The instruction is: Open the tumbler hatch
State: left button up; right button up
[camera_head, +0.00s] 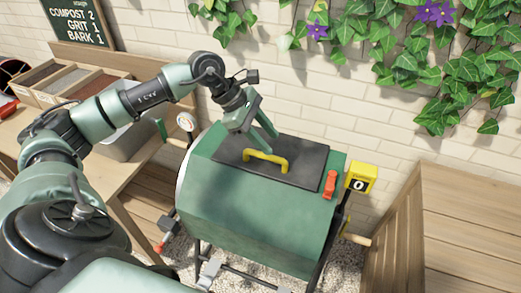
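The green tumbler (240,213) lies on a dark stand in the middle of the head view. Its dark grey hatch (300,158) lies flat on top and looks shut. A yellow handle (266,160) stands on the hatch, and a red latch (330,185) sits by the hatch's right edge. My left gripper (256,132) points down over the back left part of the hatch, just behind the handle. Its fingers are spread, with nothing between them, and it seems apart from the handle. My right gripper is not in view.
A yellow counter box (361,177) reading 0 stands right of the tumbler. A wooden bench (470,205) fills the right side. A wooden table with filled bins (62,82) is at the left. A brick wall with ivy (455,85) closes the back.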

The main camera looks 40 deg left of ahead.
aim_at(263, 154)
pick_arm(q)
jog(key=s+a+y, duration=0.1)
jog(key=a+y, duration=0.1)
jog(key=a, duration=0.3)
jog(key=shift+g, duration=0.3)
jog(key=p+x, duration=0.2)
jog(key=x, duration=0.4)
jog(key=shift+w+f, duration=0.1)
jog(key=shift+f, duration=0.1)
jog(key=shift+w+d+f, duration=0.1)
jog(key=shift+d+f, duration=0.15)
jog(key=shift+f, duration=0.3)
jog(key=shift+c, duration=0.3)
grip_shut()
jog(key=shift+r, duration=0.1)
